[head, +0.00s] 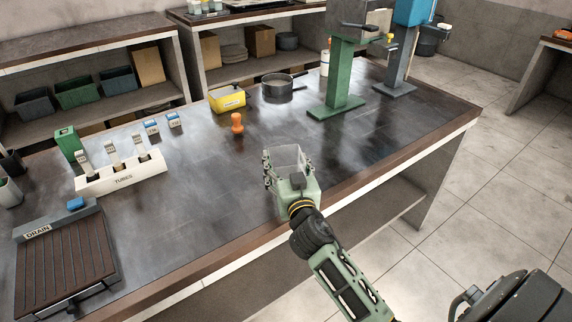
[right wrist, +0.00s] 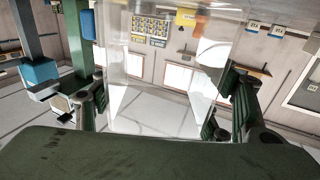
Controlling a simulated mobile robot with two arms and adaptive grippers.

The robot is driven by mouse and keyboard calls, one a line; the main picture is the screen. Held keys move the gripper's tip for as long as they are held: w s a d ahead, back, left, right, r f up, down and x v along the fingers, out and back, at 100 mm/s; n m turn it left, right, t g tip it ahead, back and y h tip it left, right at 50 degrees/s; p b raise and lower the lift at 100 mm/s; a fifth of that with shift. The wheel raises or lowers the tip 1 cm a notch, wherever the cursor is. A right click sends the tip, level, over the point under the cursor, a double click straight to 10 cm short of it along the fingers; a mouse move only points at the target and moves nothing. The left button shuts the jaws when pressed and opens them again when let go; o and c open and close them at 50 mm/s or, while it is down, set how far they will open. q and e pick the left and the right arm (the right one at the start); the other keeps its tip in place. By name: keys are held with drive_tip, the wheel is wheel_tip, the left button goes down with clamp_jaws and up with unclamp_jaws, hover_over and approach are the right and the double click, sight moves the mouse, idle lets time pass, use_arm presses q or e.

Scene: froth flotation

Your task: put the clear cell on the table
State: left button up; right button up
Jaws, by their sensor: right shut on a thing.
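The clear cell (head: 287,157) is a see-through, box-shaped vessel. My right gripper (head: 284,172) is shut on it, with a finger on each side, near the front edge of the dark table (head: 205,220). In the right wrist view, the clear walls of the cell (right wrist: 165,85) fill the space between the two fingers (right wrist: 160,108). I cannot tell whether the bottom of the cell touches the tabletop, as the gripper hides it. My left gripper is not in view.
An orange knobbed piece (head: 237,124), a yellow box (head: 228,99), a dark pan (head: 277,87) and a green stand (head: 340,75) are further back. The tabletop around the cell is clear.

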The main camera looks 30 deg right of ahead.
drive_tip(key=shift+f, duration=0.15)
drive_tip(key=o, duration=1.4)
drive_tip(key=shift+r, duration=0.2)
drive_tip(key=shift+s+a+f, duration=0.15)
drive_tip(key=shift+s, duration=0.15)
drive_tip(key=b+v, duration=0.2)
drive_tip(key=v, duration=0.9)
drive_tip(key=shift+s, duration=0.2)
